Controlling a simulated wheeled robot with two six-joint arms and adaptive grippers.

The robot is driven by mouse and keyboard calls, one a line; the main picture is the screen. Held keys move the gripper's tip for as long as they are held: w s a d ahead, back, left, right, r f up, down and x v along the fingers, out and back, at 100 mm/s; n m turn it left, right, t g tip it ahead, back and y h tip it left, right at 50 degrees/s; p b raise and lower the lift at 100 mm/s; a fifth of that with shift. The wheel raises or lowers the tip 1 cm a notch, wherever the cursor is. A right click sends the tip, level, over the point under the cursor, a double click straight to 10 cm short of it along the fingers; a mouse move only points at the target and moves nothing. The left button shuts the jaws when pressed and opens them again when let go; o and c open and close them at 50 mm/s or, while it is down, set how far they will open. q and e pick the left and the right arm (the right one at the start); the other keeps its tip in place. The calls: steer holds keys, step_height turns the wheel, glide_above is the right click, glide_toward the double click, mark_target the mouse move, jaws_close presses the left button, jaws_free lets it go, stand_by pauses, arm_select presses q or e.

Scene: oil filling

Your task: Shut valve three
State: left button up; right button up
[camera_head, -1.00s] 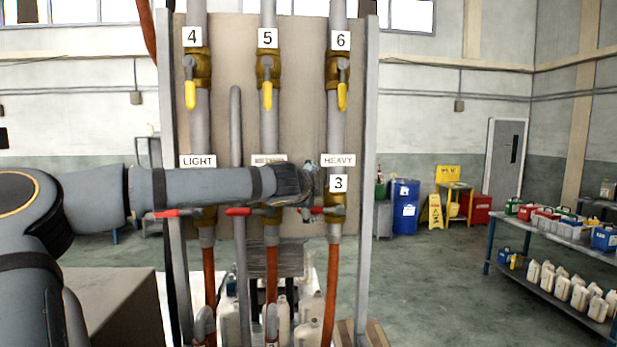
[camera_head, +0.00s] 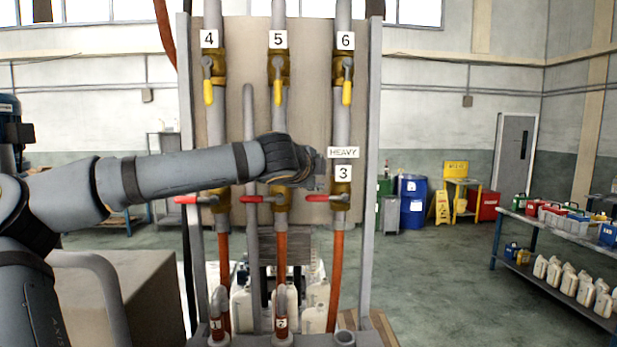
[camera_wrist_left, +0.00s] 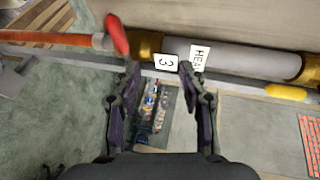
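Valve three is a brass valve (camera_head: 341,196) on the right vertical pipe, under the label 3 (camera_head: 343,173). Its red lever (camera_head: 318,198) points left, crosswise to the pipe; the lever also shows in the left wrist view (camera_wrist_left: 117,35). My left gripper (camera_head: 318,170) is just above and left of the valve, apart from the lever. In the left wrist view its two fingers (camera_wrist_left: 160,82) are spread with nothing held between them. The lever is outside the fingers, up and to the left. My right gripper is not in view.
Red levers of the two other lower valves (camera_head: 256,199) (camera_head: 187,200) also point left. Upper valves 4, 5 and 6 have yellow levers (camera_head: 347,93) hanging along their pipes. A grey post (camera_head: 368,170) stands right of the pipes. Shelves with bottles (camera_head: 565,240) are far right.

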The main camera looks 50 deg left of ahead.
arm_select(q)
steer(key=s, duration=0.1)
steer(key=s+d+b, duration=0.1)
steer(key=s, duration=0.2)
steer(key=shift+s+d+f, duration=0.1)
steer(key=shift+s+d, duration=0.05)
steer(key=shift+d, duration=0.25)
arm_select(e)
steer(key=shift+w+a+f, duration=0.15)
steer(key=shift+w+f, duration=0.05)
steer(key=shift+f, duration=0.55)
arm_select(q)
steer(key=shift+d, duration=0.1)
steer(key=shift+s, duration=0.1)
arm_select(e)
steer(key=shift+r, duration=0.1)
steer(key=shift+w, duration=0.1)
